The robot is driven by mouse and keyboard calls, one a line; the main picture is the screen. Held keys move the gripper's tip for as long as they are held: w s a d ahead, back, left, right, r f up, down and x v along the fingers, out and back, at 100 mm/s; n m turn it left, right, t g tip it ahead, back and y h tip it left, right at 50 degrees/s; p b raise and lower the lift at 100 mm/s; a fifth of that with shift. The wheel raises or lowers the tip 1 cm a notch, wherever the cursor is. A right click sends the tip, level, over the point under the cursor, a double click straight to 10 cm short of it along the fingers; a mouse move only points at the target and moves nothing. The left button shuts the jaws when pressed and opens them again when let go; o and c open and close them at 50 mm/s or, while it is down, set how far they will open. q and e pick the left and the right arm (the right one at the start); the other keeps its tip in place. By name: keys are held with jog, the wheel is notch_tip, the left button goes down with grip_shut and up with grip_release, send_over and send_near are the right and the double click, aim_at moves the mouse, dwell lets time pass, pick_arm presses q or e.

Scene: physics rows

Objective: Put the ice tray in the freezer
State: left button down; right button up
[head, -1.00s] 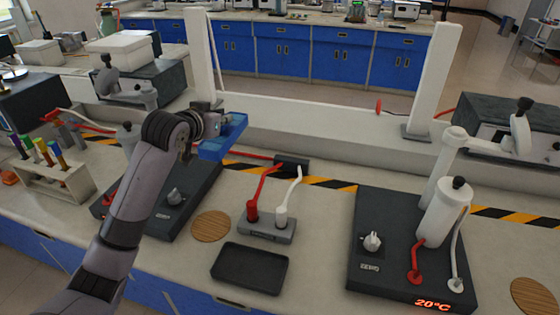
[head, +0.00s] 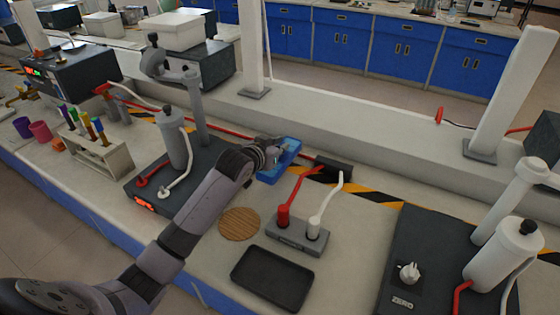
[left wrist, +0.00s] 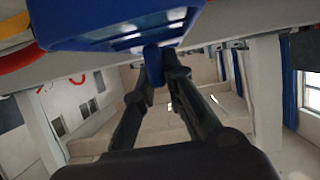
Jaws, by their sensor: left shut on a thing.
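A blue ice tray (head: 280,160) is at the end of my left arm in the head view, above the bench near the striped tape. My left gripper (head: 268,150) is shut on its near edge. In the left wrist view the blue tray (left wrist: 120,22) fills the top, and the two dark fingers of the left gripper (left wrist: 155,68) close on a blue tab below it. The gripper hides part of the tray in the head view. No freezer can be made out. My right gripper is not in view.
A black shallow tray (head: 272,278), a round wooden coaster (head: 239,223) and a socket block with red and white plugs (head: 297,235) are on the bench. Hotplate units stand left (head: 160,172) and right (head: 425,260). A test tube rack (head: 98,158) is further left.

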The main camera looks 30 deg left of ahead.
pick_arm(q)
jog(key=shift+f, duration=0.7)
notch_tip(320, 180, down, 3)
jog(key=shift+f, duration=0.4)
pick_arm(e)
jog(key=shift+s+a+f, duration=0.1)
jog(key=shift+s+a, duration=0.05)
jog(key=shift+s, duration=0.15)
pick_arm(q)
jog(key=c, duration=2.1)
grip_release()
jog(key=shift+f, duration=0.15)
jog(key=o, duration=0.4)
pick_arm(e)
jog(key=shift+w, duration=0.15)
pick_arm(q)
jog(key=shift+o, duration=0.2)
